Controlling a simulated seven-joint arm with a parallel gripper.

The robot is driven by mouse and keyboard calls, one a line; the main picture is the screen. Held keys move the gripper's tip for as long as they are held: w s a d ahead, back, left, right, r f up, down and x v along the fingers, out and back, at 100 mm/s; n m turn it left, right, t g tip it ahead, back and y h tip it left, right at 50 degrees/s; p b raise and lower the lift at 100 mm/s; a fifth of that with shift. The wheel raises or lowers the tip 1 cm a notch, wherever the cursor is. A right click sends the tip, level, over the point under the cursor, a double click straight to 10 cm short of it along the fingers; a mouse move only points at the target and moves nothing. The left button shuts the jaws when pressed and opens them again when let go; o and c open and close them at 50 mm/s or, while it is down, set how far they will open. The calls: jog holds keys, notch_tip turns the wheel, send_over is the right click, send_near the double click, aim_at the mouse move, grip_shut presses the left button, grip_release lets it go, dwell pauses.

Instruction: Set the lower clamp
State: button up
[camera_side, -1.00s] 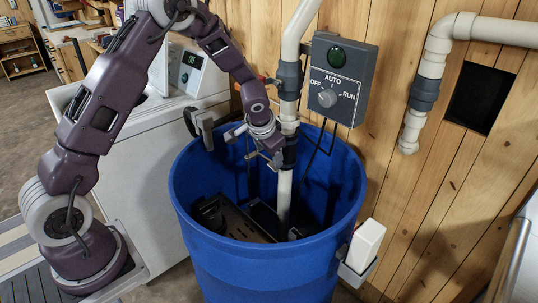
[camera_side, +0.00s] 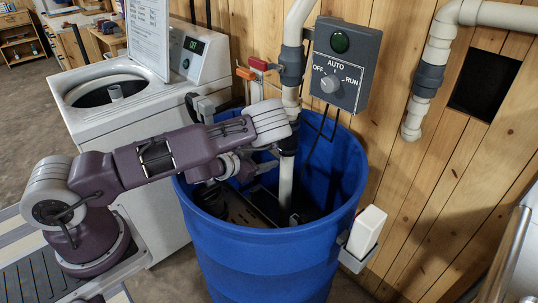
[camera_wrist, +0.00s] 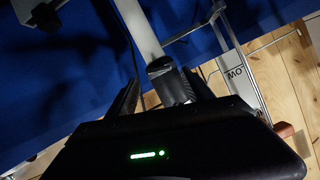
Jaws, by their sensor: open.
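The lower clamp (camera_side: 288,145) is a dark band around the upright white pipe (camera_side: 285,184), just inside the mouth of the blue barrel (camera_side: 265,262). In the wrist view the dark clamp (camera_wrist: 170,80) shows beyond my gripper's body, between the two black fingers. My gripper (camera_wrist: 163,88) is open, its fingers on either side of the clamp; I cannot tell whether they touch it. In the side view my forearm partly hides my gripper (camera_side: 268,156), which is just left of the clamp. The clamp's far side is hidden.
A grey control box (camera_side: 339,63) and a grey upper coupling (camera_side: 292,65) are above the barrel. Red (camera_side: 258,64) and orange (camera_side: 245,73) handles stick out left of the pipe. A clear gauge marked LOW (camera_wrist: 236,72) stands close right in the wrist view. A washer (camera_side: 135,125) stands left.

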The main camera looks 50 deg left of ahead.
aim_at(274, 155)
jog(key=shift+x, duration=1.6)
grip_shut()
jog(key=shift+d+m+y, duration=0.2)
jog(key=shift+m+y, duration=0.6)
jog(key=shift+m, duration=0.3)
jog(key=m, duration=0.1)
jog(key=m+t+y, duration=0.1)
jog(key=shift+s+d+f+m, duration=0.1)
jog(key=shift+d+f+m, duration=0.1)
jog(key=shift+m, duration=0.2)
jog(key=m, duration=0.1)
jog(key=m+y, duration=0.1)
jog(key=m+t+y, duration=0.1)
jog(key=shift+f+m, duration=0.25)
jog(key=shift+m, duration=0.05)
